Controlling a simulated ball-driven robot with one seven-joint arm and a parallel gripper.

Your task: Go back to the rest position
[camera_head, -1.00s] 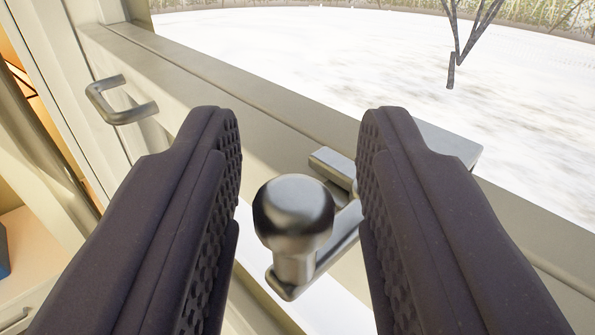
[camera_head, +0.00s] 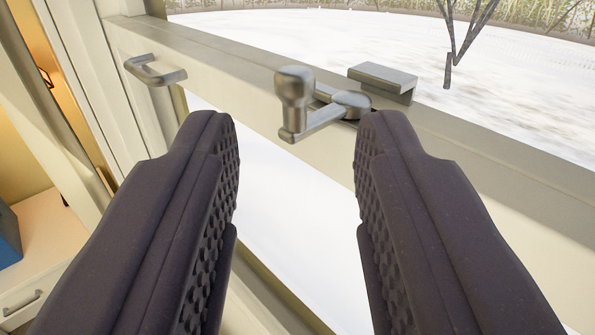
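My gripper (camera_head: 298,135) is open, its two dark padded fingers wide apart with nothing between them. A metal window crank with a round knob (camera_head: 294,86) sits on the pale window frame, just beyond the fingertips. The crank appears apart from both fingers, though the right fingertip overlaps the edge of its base in the picture. The rest position itself is not marked by anything in view.
A metal pull handle (camera_head: 155,71) is on the frame at the left. A metal block (camera_head: 383,80) sits on the frame right of the crank. The window frame (camera_head: 480,150) runs across the view, with snowy ground outside. A drawer unit (camera_head: 35,250) with a blue object (camera_head: 8,235) stands at the lower left.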

